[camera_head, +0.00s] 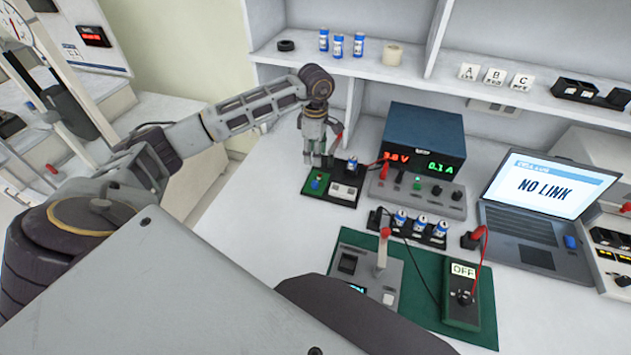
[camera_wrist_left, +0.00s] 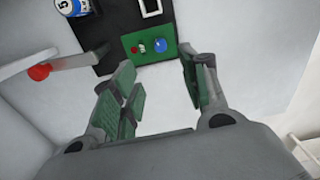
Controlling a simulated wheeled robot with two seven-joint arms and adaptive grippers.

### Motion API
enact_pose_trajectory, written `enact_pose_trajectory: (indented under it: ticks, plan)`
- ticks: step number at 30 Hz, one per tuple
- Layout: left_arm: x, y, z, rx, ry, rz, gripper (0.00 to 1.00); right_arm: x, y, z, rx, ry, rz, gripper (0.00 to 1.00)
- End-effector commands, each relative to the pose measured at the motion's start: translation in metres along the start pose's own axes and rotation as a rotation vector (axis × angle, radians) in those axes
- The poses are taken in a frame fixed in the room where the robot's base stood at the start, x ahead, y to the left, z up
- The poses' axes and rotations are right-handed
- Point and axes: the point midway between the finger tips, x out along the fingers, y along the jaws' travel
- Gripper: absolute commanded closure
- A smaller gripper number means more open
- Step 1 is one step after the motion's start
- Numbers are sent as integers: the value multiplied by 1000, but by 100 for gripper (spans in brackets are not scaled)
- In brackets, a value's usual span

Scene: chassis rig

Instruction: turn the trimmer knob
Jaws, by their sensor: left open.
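The trimmer knob appears to be the small blue knob (camera_head: 316,184) on a green board (camera_head: 317,191) at the left end of a black base. In the left wrist view the blue knob (camera_wrist_left: 159,45) sits on the green board (camera_wrist_left: 136,54) next to a small red part. My left gripper (camera_head: 318,161) points down, just above and behind the green board. In the left wrist view its green-padded fingers (camera_wrist_left: 158,73) are apart with nothing between them, and the knob shows beyond the gap. My right gripper is not in view.
A lever with a red tip (camera_wrist_left: 38,72) stands close beside the left gripper. A power supply (camera_head: 424,138), a row of blue cells (camera_head: 420,226), a laptop (camera_head: 538,210) and a green mat (camera_head: 487,310) with a meter (camera_head: 460,300) lie to the right. Bare table (camera_head: 260,210) is left of the board.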

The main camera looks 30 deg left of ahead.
Motion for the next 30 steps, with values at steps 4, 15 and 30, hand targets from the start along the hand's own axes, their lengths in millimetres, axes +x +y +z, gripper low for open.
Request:
enact_pose_trajectory:
  ticks: [4, 15, 30]
  plan:
    - [11, 0, 0, -1, 1, -1, 56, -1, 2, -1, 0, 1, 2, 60]
    - [57, 0, 0, 0, 0, -2, 56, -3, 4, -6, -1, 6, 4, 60]
    - [119, 0, 0, 0, 0, -1, 56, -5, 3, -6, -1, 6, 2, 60]
